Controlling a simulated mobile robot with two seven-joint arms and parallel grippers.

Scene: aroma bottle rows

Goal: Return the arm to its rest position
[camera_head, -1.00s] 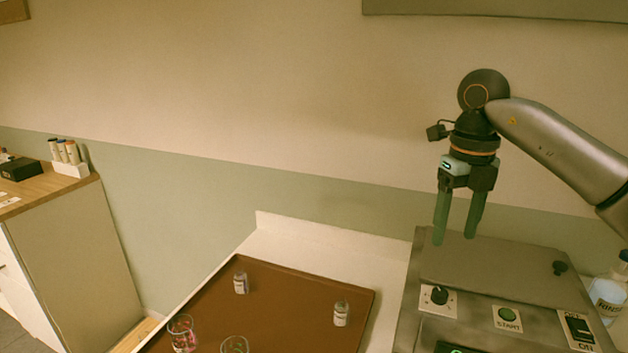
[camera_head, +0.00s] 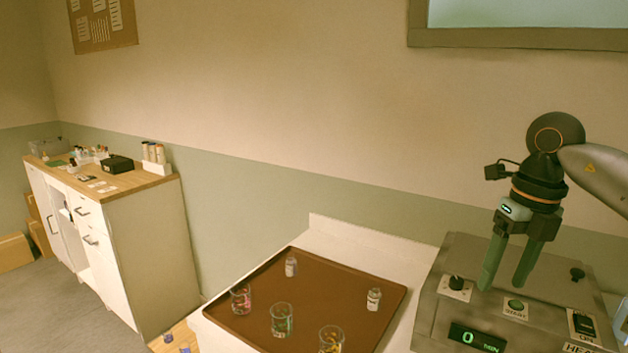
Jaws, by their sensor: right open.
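My right gripper (camera_head: 508,268) hangs with its fingers pointing down above the grey heater machine (camera_head: 440,318) at the right. Its two greenish fingers are apart with nothing between them. The right arm comes in from the right edge. My left gripper is not in view.
A brown tray (camera_head: 335,292) on the white counter holds two small bottles (camera_head: 291,267) (camera_head: 374,299) and glass beakers (camera_head: 282,320) with coloured contents. The machine has a knob, buttons and a display reading 0. A white cabinet (camera_head: 150,250) with bottles on top stands at the left.

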